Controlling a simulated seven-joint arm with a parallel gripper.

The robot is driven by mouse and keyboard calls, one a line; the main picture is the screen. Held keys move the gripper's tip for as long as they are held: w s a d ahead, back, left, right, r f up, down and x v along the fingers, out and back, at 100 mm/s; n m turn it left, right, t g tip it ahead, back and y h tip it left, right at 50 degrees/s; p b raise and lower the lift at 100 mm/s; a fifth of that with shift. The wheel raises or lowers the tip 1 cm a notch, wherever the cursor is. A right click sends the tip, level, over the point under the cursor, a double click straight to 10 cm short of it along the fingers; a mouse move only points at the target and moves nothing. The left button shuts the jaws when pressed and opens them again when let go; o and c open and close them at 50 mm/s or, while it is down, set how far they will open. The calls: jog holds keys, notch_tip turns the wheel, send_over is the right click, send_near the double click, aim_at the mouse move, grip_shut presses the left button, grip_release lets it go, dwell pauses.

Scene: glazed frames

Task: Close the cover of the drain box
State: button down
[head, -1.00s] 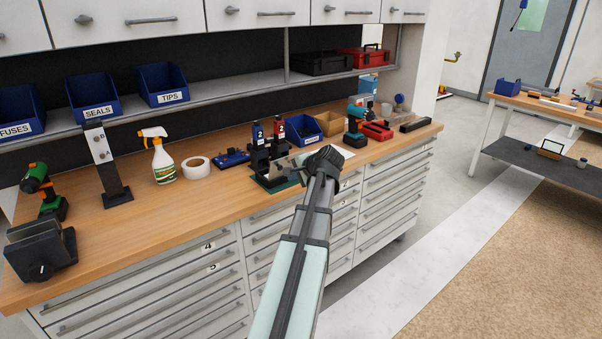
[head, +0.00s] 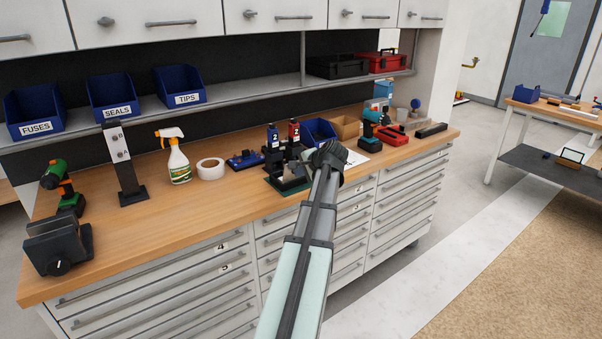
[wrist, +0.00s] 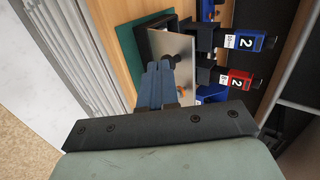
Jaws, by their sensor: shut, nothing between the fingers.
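The drain box (wrist: 142,47) appears to be the small dark box on a green mat on the workbench. It also shows in the head view, partly behind my arm. A grey metal plate (wrist: 180,48), which looks like its cover, shows at the box in the wrist view; its exact angle is hard to judge. My gripper (wrist: 158,68) is shut and empty, its fingertips overlapping the plate's near edge in the picture. I cannot tell whether they touch it. In the head view my gripper (head: 322,158) is just right of the box, its fingers hidden.
A blue-labelled unit (head: 272,137) and a red-labelled unit (head: 294,134), both marked 2, stand behind the box. A blue bin (head: 319,131) is behind my gripper. A tape roll (head: 211,169) and spray bottle (head: 177,160) stand left. The bench front is clear.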

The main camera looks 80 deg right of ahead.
jog(key=w+d+r+g+y, duration=0.1)
jog(key=w+d+g+y, duration=0.1)
jog(key=w+d+r+g+y, duration=0.1)
jog(key=g+y, duration=0.1)
jog(key=shift+w+d+r, duration=0.35)
jog(key=shift+r, duration=0.05)
jog(key=w+d, duration=0.2)
jog(key=w, duration=0.1)
jog(key=w+d, duration=0.1)
jog(key=d, duration=0.1)
jog(key=shift+w+f, duration=0.15)
jog(key=shift+f, duration=0.15)
dwell(0.5)
jog(key=w+d+r, duration=0.5)
jog(key=r, duration=0.5)
jog(key=shift+w+d, duration=0.4)
